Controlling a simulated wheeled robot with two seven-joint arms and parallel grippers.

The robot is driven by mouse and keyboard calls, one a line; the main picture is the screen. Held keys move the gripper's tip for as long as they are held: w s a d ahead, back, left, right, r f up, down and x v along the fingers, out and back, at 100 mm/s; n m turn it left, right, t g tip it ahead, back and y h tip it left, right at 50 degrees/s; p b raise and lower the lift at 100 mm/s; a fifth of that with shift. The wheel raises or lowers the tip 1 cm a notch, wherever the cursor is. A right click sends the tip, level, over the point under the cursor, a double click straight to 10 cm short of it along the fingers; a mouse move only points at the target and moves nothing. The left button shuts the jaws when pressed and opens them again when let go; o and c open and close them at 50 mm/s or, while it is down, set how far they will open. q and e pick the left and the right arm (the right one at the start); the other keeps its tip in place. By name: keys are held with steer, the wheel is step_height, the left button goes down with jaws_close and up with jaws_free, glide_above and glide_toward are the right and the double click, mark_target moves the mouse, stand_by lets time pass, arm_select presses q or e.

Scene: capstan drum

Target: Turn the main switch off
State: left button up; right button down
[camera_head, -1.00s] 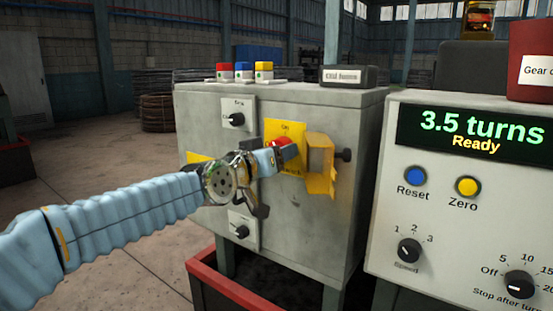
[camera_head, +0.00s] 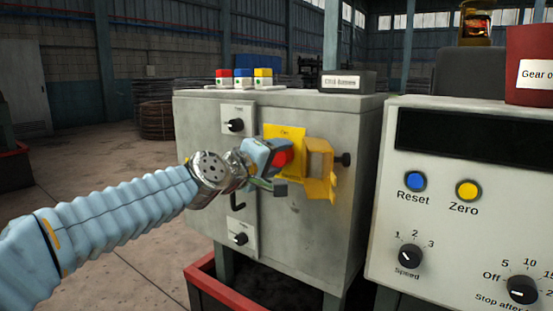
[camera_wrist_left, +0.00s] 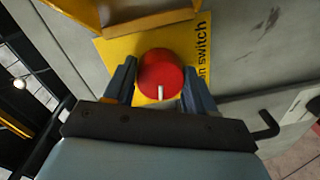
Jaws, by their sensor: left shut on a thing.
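The main switch is a red round knob (camera_head: 283,158) with a white pointer line, on a yellow plate (camera_head: 290,133) on the grey cabinet's front. In the left wrist view the red knob (camera_wrist_left: 161,75) sits between the two fingers of my left gripper (camera_wrist_left: 162,82), which is shut on it. The white line points toward the gripper's palm. In the head view my left gripper (camera_head: 272,165) covers part of the knob and plate. A yellow hinged guard (camera_head: 319,170) stands open to the right of the knob. My right gripper is not in view.
The grey cabinet (camera_head: 310,235) also carries two black knobs, upper (camera_head: 236,125) and lower (camera_head: 240,239), and a black handle (camera_head: 238,204). The control panel (camera_head: 450,135) at right has a dark, blank display. Three coloured blocks and a black labelled box (camera_head: 347,80) sit on top.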

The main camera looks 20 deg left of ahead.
arm_select(q)
steer(key=shift+n, duration=1)
steer(key=o, duration=1)
steer(key=shift+o, duration=0.2)
steer(key=b+v, duration=0.2)
steer(key=v, duration=1.1)
steer(key=shift+s+a, duration=0.3)
